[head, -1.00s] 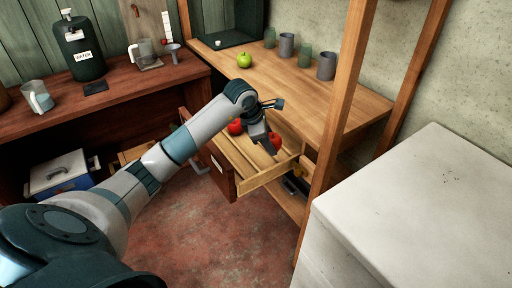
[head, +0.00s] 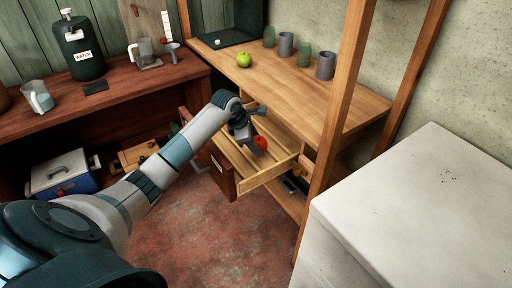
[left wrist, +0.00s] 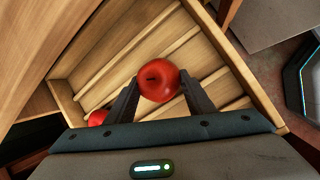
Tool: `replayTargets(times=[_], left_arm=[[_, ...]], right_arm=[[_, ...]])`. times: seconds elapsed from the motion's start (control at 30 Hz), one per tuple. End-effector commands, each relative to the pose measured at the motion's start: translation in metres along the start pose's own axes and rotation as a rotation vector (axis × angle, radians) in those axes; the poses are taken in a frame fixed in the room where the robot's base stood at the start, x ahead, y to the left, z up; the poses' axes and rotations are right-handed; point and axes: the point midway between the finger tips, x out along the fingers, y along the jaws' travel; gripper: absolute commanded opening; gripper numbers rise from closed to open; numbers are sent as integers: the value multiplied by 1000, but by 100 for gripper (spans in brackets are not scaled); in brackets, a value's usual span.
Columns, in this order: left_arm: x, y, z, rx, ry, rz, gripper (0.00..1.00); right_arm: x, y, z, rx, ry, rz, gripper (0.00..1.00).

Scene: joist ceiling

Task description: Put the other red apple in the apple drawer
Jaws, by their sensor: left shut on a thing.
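The open wooden drawer (head: 264,178) under the worktop has a slatted floor, and its rim also shows in the left wrist view (left wrist: 250,92). My left gripper (head: 256,143) is shut on a red apple (head: 262,141), with one finger on each side of it in the left wrist view (left wrist: 158,80). The held apple is over or inside the drawer; I cannot tell if it touches the floor. A second red apple (left wrist: 97,118) lies in the drawer beside the left finger; in the head view my arm hides it. My right gripper is not in view.
A green apple (head: 244,60) and several cups (head: 325,66) stand on the worktop (head: 290,90) above the drawer. A wooden post (head: 340,100) rises right of the drawer. A white cabinet (head: 420,200) fills the right front. The red floor in front is clear.

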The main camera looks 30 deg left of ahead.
Motion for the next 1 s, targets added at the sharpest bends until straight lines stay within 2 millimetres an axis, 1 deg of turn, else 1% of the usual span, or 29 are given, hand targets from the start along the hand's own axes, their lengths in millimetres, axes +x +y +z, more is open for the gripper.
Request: replayTargets(times=[0.1,0.2,0.6,0.63,0.7,0.8,1.0], left_arm=[[13,-5,-5,-2,0,-3,23],[19,-6,-8,0,0,0,23],[23,-7,-10,1,1,1,23],[23,-7,-10,1,1,0,53],[22,-7,-9,1,1,0,67],[22,-7,-10,1,1,0,67],[22,-7,-9,1,1,0,67]], right_arm=[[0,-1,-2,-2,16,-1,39],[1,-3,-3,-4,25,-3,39],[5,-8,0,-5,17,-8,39],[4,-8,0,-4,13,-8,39],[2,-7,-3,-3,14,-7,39],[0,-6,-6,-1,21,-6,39],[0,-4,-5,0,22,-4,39]])
